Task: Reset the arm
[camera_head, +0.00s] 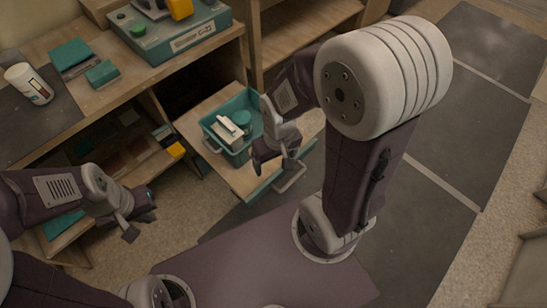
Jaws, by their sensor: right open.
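My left gripper (142,224) is at the lower left, over the floor in front of the shelf. Its two fingers are apart and nothing shows between them. My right gripper (276,165) is near the middle, above the front right part of a small wooden drawer or stand (190,122). It is open, with no object visible between its fingers. It is just right of a teal bin (215,143) and partly overlaps it in the picture. My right arm rises large at the upper right and hides the floor behind it.
The teal bin holds a whitish block and a teal round thing. The wooden workbench (110,98) carries a white cup (29,84), teal boxes (70,54) and a teal case (168,38). Items fill the shelf below. Dark floor mats (460,130) at right are clear.

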